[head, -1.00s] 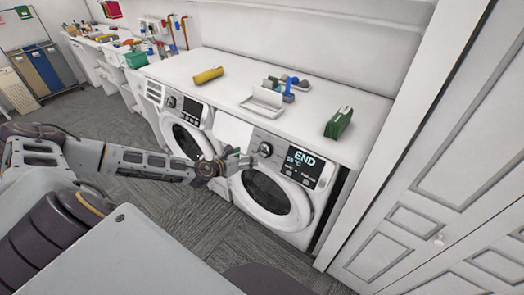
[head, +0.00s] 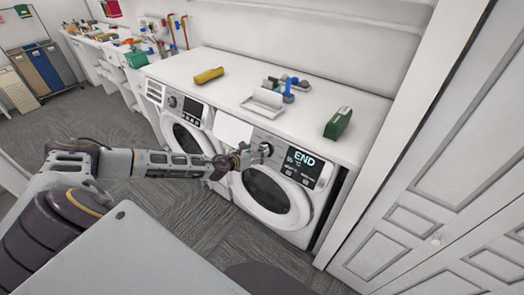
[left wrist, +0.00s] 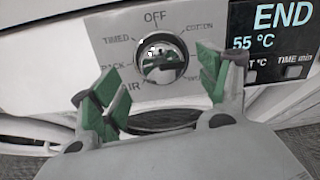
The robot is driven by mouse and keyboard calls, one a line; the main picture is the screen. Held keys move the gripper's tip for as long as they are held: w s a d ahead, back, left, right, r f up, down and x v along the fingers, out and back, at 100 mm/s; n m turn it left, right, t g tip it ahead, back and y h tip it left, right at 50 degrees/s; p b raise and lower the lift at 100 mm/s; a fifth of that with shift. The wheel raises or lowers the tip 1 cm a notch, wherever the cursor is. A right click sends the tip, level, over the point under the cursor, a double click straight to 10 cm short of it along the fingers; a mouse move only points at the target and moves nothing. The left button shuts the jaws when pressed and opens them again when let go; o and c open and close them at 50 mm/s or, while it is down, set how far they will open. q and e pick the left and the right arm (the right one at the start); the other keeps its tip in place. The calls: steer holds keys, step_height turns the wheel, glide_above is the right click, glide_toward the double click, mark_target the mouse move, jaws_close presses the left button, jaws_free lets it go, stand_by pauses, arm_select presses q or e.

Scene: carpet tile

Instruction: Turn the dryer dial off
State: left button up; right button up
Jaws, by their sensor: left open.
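The dryer (head: 300,216) is the white front-loading machine on the right, with a round door and a display (head: 303,166) reading END and 55 °C. Its round chrome dial (left wrist: 162,58) sits left of the display in the left wrist view, with OFF printed above it and labels such as TIMED, COTTON and RACK around it. In the head view the dial (head: 266,149) is partly beside my gripper. My left gripper (left wrist: 163,88) is open, with green-padded fingers on either side of and just below the dial. I cannot tell whether they touch it. My right gripper is not in view.
A second white machine (head: 185,134) stands to the left. White panelled doors (head: 430,200) stand to the right. The grey carpet is clear in front.

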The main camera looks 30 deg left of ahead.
mark_target(262, 150)
arm_select(q)
steer(key=shift+x, duration=2.3)
steer(key=c, duration=1)
